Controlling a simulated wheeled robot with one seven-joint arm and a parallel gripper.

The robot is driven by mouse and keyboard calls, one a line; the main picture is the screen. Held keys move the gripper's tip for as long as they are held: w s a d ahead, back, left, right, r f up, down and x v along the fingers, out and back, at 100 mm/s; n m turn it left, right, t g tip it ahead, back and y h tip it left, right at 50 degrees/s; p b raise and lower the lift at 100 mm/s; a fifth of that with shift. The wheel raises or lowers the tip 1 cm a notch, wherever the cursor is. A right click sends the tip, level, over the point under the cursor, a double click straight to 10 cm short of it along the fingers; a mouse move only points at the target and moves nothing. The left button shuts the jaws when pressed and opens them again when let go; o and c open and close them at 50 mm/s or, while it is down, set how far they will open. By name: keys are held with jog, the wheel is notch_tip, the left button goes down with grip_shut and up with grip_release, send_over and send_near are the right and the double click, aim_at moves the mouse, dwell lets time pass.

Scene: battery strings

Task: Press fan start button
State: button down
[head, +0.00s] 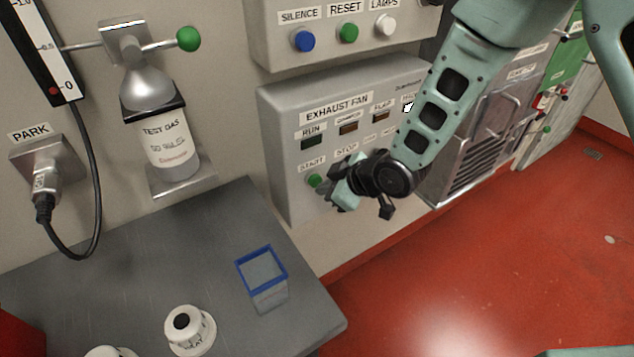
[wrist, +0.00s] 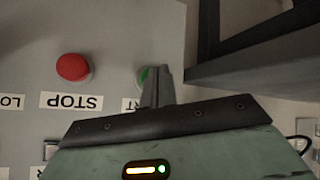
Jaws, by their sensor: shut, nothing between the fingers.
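The green start button (head: 315,181) sits below the START label on the grey exhaust fan panel (head: 290,115) in the head view. In the wrist view the green button (wrist: 143,76) is partly hidden behind my fingertips. My gripper (head: 332,196) is shut and empty, close in front of the panel just beside the button; in the wrist view its fingers (wrist: 162,85) overlap the button's right side. I cannot tell whether they touch it. The red stop button (wrist: 73,67) is to the left in the wrist view; in the head view my gripper hides it. The RUN lamp (head: 312,140) looks dark.
An upper panel holds blue (head: 303,41), green (head: 347,32) and white (head: 386,24) buttons. A test gas bottle (head: 165,140) stands on a wall bracket at left. A grey table (head: 215,230) below carries a blue-rimmed clear container (head: 264,290) and white round pieces (head: 190,330).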

jog(key=shift+w+a, duration=0.4)
jog(key=shift+w, duration=0.2)
dwell(1.2)
jog(key=shift+s, duration=0.1)
jog(key=shift+s+d, duration=0.6)
jog(key=shift+s, duration=0.2)
jog(key=s+d, duration=0.1)
jog(key=s+d+b, duration=0.1)
jog(key=s, duration=0.2)
jog(key=shift+s+d+b, duration=0.1)
jog(key=shift+d+b, duration=0.25)
jog(key=shift+d, duration=0.05)
jog(key=shift+r, duration=0.1)
dwell(0.6)
jog(key=s+d+r+m+g+h, duration=0.2)
jog(key=s+d+r, duration=0.1)
jog(key=s, duration=0.4)
jog(key=s+d+r+m+g+h, duration=0.2)
jog(key=s+d+r, duration=0.2)
jog(key=s+r, duration=0.2)
jog(key=s+d+r+m+g+h, duration=0.1)
jog(key=s+d+r+m+h, duration=0.1)
jog(key=s+r, duration=0.3)
jog(key=s+d, duration=0.1)
jog(key=s, duration=0.3)
jog(key=shift+s+d+m+g+h, duration=0.3)
jog(key=shift+s+m+g+h, duration=0.05)
jog(key=shift+m+g+h, duration=0.05)
